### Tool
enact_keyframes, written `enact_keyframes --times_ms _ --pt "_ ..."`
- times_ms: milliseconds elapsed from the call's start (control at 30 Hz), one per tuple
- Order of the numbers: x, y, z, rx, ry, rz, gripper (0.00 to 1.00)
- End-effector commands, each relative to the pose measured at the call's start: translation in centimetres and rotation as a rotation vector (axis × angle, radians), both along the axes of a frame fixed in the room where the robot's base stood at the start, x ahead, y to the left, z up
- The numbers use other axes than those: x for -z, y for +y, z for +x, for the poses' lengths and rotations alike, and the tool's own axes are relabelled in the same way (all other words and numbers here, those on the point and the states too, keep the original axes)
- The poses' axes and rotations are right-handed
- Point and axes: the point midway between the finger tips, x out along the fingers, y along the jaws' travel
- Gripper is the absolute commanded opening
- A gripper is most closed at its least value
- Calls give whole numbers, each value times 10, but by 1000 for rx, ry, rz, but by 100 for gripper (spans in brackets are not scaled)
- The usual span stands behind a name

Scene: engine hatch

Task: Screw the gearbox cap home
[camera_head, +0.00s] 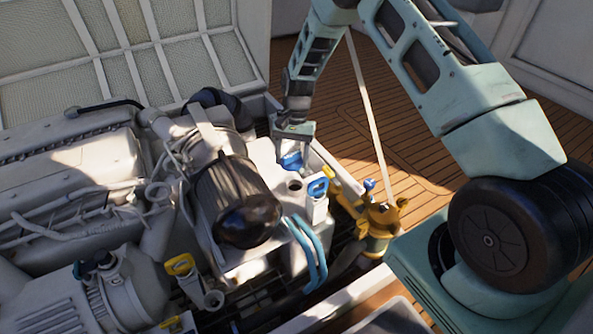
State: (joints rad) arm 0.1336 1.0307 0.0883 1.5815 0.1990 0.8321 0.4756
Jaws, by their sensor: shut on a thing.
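My gripper (294,147) points down over the white housing right of the engine. It is shut on a blue cap (291,162), whose lower part shows between and below the fingers. A round dark opening (295,186) lies in the top of the white housing just below the cap in the picture. Whether the cap touches the housing cannot be told from this view.
A blue-handled part (318,187) stands right of the opening. Yellow-handled parts (180,265), blue hoses (305,250), a black cylinder (237,200) and a brass strainer (380,230) crowd the bay. The hatch edge runs along the right, with wooden deck (410,150) beyond.

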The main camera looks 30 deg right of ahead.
Motion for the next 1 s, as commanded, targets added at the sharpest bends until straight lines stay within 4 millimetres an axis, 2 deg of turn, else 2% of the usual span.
enact_keyframes --times_ms 100,267,367,400,500,733,833,1000 --pt "-6 -3 14 272 -3 7 37" --pt "-5 -13 36 679 2 18 37" --pt "8 -25 48 951 12 24 37" --pt "20 -31 53 1059 15 26 37" --pt "54 -41 60 1236 20 29 37" --pt "103 -51 65 1375 21 27 37" --pt "113 -53 66 1401 20 27 37" --pt "118 -54 66 1413 21 28 37"
